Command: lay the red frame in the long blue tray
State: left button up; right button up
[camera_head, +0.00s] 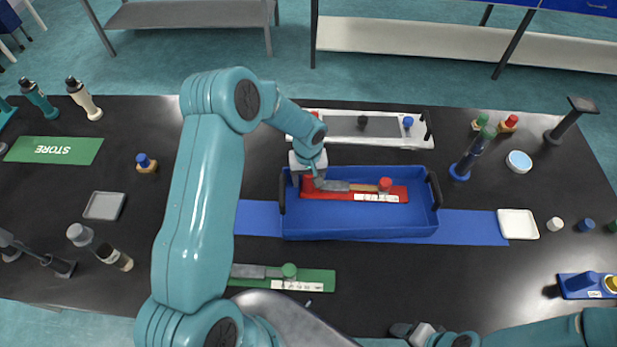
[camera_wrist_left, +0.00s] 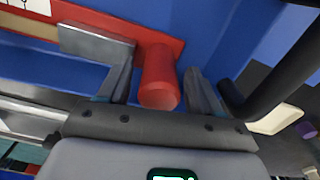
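The red frame (camera_head: 330,194) lies in the long blue tray (camera_head: 360,233), along its back half. It has a red knob at its right end, a grey and brown bar and a white label. My left gripper (camera_head: 308,182) is over the frame's left end. In the left wrist view, my left gripper's fingers (camera_wrist_left: 160,85) stand either side of a red post (camera_wrist_left: 158,78) of the red frame (camera_wrist_left: 85,25), with small gaps. My right gripper (camera_head: 408,331) is low at the front edge; its fingers are too small to read.
A green frame (camera_head: 318,281) lies in front of the tray, on the black table. A white tray with a grey panel (camera_head: 375,127) stands behind it. Bottles (camera_head: 470,155) and a white dish (camera_head: 517,224) are at the right. A blue mat (camera_head: 470,227) runs under the tray.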

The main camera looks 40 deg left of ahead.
pick_arm(q)
jog(key=shift+d+r, duration=0.1)
jog(key=shift+r+p, duration=0.2)
jog(key=shift+p, duration=0.15)
notch_tip(320, 180, up, 12)
jog(key=shift+f, duration=0.1)
dwell(0.4)
jog(key=shift+s, duration=0.15)
